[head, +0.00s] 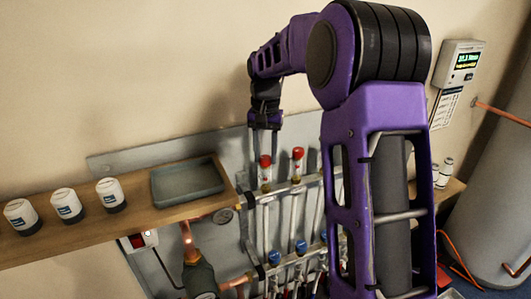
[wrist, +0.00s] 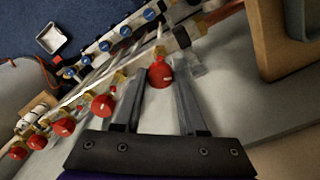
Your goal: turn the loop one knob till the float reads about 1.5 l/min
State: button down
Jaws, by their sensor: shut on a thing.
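In the wrist view, a red knob (wrist: 160,73) sits between the two fingertips of my gripper (wrist: 158,78), at the end of a row of several red knobs. My gripper is shut on this knob. In the head view my gripper (head: 265,128) points down over the leftmost red knob (head: 265,163), at the top of the manifold (head: 285,188). A second red knob (head: 298,153) stands just right of it. No float reading is legible, and no loop label can be read.
A wooden shelf (head: 135,223) with a grey-green tray (head: 187,181) and white-and-dark canisters (head: 66,205) lies left of the manifold. Blue caps (head: 275,257) sit lower down. My arm hides the manifold's right side. A wall display (head: 462,62) and grey tank (head: 500,190) stand at right.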

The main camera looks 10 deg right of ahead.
aim_at(265, 157)
jog(key=shift+c, duration=2.3)
grip_release()
jog(key=shift+r, duration=0.1)
notch_tip(265, 157, up, 17)
jog(key=p, duration=0.3)
jog(key=shift+r, duration=0.1)
